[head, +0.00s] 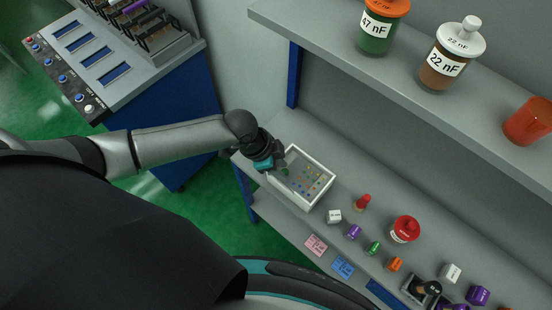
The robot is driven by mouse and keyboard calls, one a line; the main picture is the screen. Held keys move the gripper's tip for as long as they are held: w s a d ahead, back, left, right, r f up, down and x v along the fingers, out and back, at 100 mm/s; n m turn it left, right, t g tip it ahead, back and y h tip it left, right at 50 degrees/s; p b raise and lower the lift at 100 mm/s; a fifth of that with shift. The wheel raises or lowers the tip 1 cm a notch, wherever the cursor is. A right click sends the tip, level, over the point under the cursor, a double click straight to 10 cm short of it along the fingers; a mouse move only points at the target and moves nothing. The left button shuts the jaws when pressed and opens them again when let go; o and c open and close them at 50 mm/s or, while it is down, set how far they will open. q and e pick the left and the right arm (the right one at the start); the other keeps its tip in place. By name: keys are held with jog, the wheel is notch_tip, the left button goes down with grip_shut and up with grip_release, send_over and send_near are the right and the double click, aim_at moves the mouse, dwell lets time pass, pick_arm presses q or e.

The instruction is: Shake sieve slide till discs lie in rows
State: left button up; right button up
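A white tray-like box (316,161), which looks like the sieve slide, sits on the lower grey shelf. Several small coloured discs (312,180) lie on its grey floor, on the right part, in loose lines with some gaps. They are too small to tell whether each sits in a row. My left gripper (279,160) is at the tray's left end, pointing down, touching or very close to the rim. Its fingers are mostly hidden by the wrist, so I cannot tell whether they grip the tray. My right gripper is not clearly in view.
Labelled jars (441,70) and an orange cup (528,121) stand on the upper shelf. A control console (95,60) is at upper left.

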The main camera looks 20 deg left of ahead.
pick_arm(q)
jog(key=p+v, duration=0.1)
jog(key=v, duration=1.4)
jog(key=shift+p, duration=0.35)
jog(key=shift+s+a, duration=0.1)
